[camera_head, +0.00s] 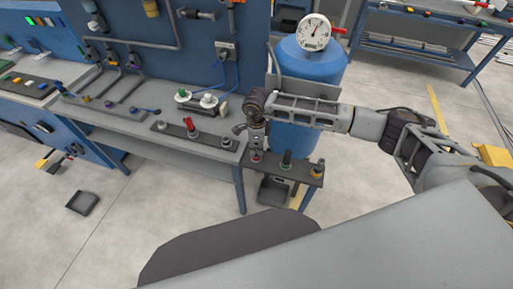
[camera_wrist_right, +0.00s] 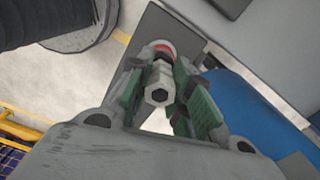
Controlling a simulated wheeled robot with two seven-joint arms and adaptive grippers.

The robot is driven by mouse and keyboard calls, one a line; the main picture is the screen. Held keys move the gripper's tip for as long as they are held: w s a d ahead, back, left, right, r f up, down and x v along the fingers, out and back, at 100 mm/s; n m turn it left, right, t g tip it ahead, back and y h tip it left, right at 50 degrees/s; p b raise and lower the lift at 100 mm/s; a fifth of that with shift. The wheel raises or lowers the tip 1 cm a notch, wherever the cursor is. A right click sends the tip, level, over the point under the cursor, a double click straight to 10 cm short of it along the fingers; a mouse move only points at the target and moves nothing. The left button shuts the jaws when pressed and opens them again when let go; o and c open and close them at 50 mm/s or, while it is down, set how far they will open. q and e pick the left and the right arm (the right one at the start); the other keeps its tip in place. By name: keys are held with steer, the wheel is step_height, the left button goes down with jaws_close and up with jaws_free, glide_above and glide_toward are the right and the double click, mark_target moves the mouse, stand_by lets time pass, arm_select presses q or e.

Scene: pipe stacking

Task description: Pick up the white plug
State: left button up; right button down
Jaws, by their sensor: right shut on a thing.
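My right gripper (camera_head: 257,147) points down over the left end of a narrow dark board at the bench's right end. In the right wrist view my right gripper (camera_wrist_right: 162,75) is shut on a whitish hexagonal plug (camera_wrist_right: 158,92) with a dark socket in its end. A red ring (camera_wrist_right: 162,47) shows just beyond the plug, over the dark board (camera_wrist_right: 187,38). I cannot tell whether the plug is still seated there. In the head view the fingers mostly hide the plug. My left gripper is not in view.
The dark board also holds a green-ringed fitting (camera_head: 286,160) and a yellow-ringed one (camera_head: 317,170). A second board with a red fitting (camera_head: 190,128) lies on the grey bench to the left. A blue tank (camera_head: 300,130) with a gauge (camera_head: 314,33) stands close behind my arm.

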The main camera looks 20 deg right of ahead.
step_height(320, 180, up, 10)
steer(key=shift+f+b, duration=0.2)
steer(key=shift+b, duration=0.5)
steer(key=shift+r, duration=0.15)
step_height(320, 180, up, 8)
steer(key=p, duration=0.3)
stand_by(1.3)
steer(key=shift+f, duration=0.25)
